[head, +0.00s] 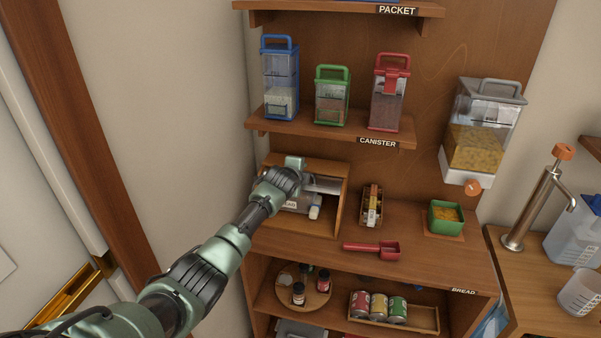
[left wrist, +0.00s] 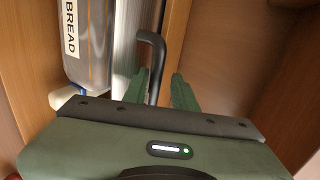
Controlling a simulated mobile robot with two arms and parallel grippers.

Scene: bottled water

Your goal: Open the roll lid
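The wooden bread box (head: 341,208) stands on the counter under the canister shelf. Its silver roll lid (head: 324,185) shows beside my left gripper, and part of the interior is visible below it. In the left wrist view the lid (left wrist: 125,45) is a ribbed silver strip with a black bar handle (left wrist: 158,62). My left gripper (head: 294,164) is at the box front. Its two green fingers (left wrist: 161,88) are apart, with the handle's lower part between them; I cannot tell whether they touch it. A bread bag (left wrist: 88,40) lies in the box. My right gripper is not in view.
A spice rack (head: 372,205), a red scoop (head: 372,249) and a green container (head: 445,217) are right of the box. Canisters stand on the shelf (head: 270,126) above. Cans and jars sit below the counter. A wall is close on the left.

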